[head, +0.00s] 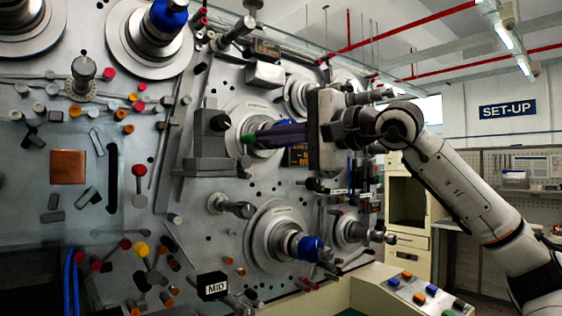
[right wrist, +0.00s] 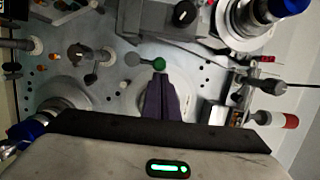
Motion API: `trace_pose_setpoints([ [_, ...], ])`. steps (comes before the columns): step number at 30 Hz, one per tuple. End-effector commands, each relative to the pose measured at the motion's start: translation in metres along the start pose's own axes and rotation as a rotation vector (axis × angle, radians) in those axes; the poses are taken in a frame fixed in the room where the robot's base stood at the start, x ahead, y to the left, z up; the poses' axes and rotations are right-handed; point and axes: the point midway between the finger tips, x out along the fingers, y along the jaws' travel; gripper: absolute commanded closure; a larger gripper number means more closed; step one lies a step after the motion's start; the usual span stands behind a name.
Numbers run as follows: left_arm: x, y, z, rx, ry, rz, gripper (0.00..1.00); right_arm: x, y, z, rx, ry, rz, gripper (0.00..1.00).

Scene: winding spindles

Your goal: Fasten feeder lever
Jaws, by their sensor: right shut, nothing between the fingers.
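My right gripper (head: 268,137) comes in from the right in the head view, its dark purple fingers pointing left along the machine face. The fingers are shut with nothing between them, as they also show in the right wrist view (right wrist: 159,78). The green knob also shows at the fingertips in the head view (head: 247,139). I cannot tell if fingers and knob touch. It may be the feeder lever; no label shows. My left gripper is not in view.
A grey block bracket (head: 208,142) stands left of the fingertips. A spindle with a blue cap (head: 309,248) sits below, and another blue-capped spindle (head: 168,15) is at upper left. Several knobs and pins stick out of the panel. A button box (head: 420,290) stands at lower right.

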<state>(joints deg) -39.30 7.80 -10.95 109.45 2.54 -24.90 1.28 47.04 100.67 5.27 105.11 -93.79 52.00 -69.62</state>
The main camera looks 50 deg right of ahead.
Motion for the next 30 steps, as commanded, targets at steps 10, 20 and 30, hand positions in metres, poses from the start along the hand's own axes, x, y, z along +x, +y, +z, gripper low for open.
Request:
trace_pose_setpoints([
  [10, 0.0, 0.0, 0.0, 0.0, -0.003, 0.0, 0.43, 0.0, -0.001, 0.001, 0.001, -0.001, -0.001, 1.0],
  [20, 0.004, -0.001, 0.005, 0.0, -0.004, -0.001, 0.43, -0.006, 0.001, 0.001, 0.001, 0.0, -0.002, 1.0],
  [30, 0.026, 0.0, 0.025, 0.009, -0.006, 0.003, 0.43, -0.069, 0.002, 0.0, 0.001, 0.002, -0.007, 1.0],
])
